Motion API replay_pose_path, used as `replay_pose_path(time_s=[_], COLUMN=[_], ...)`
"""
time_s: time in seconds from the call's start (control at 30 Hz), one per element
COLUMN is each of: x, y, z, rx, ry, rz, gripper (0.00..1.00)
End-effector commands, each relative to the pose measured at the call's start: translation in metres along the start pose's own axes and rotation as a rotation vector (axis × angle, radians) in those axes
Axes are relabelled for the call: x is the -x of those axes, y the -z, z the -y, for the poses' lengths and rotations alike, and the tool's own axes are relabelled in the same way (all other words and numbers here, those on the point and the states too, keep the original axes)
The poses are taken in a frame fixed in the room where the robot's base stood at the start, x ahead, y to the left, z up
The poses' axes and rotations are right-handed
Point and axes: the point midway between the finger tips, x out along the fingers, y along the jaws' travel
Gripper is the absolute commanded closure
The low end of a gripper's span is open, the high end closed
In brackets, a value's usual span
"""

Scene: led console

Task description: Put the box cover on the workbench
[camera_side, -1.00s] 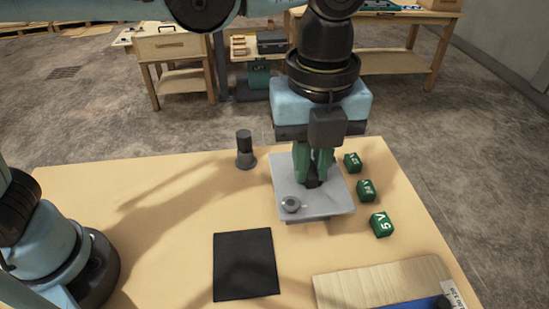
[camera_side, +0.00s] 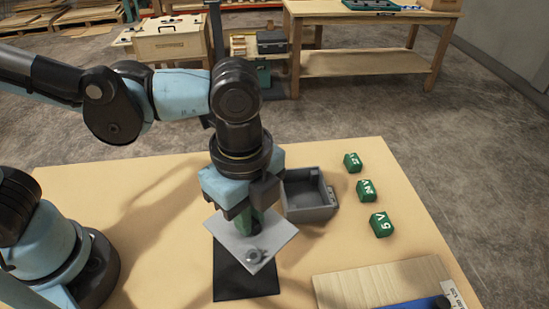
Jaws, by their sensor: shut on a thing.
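The box cover (camera_side: 237,244) is a flat light-grey plate with a round grey knob (camera_side: 255,256) on its top. My gripper (camera_side: 246,222) is shut on the cover and holds it, turned at an angle, over the black mat (camera_side: 247,284). I cannot tell how high the cover is above the mat. The grey box (camera_side: 310,213) stands uncovered to the right of my gripper, its inside visible. The workbench (camera_side: 150,200) is a tan table. My gripper's fingers are partly hidden by its own body.
Three green blocks with white lettering, one marked 5V (camera_side: 381,224), stand in a row right of the box. A wooden board (camera_side: 375,285) with a blue thing (camera_side: 428,304) lies at the front right. The bench is clear on the left between my base and the mat.

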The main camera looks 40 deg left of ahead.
Motion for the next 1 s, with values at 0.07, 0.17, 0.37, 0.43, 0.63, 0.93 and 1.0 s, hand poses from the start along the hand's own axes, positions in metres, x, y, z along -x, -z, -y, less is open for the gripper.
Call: replay_pose_path(time_s=[0.07, 0.17, 0.37, 0.43, 0.63, 0.93, 1.0], x=[-0.008, -0.015, -0.037, -0.045, -0.056, -0.086, -0.091], y=[-0.006, -0.009, -0.010, -0.010, -0.010, -0.010, -0.010], z=[-0.008, -0.013, -0.014, -0.014, -0.014, -0.014, -0.014], rx=[0.058, 0.104, 0.119, 0.119, 0.118, 0.117, 0.117], ry=[0.000, 0.000, 0.000, 0.000, 0.000, 0.000, 0.000], rz=[0.000, 0.000, 0.000, 0.000, 0.000, 0.000, 0.000], gripper=[1.00, 1.00, 1.00, 1.00, 1.00, 1.00, 1.00])
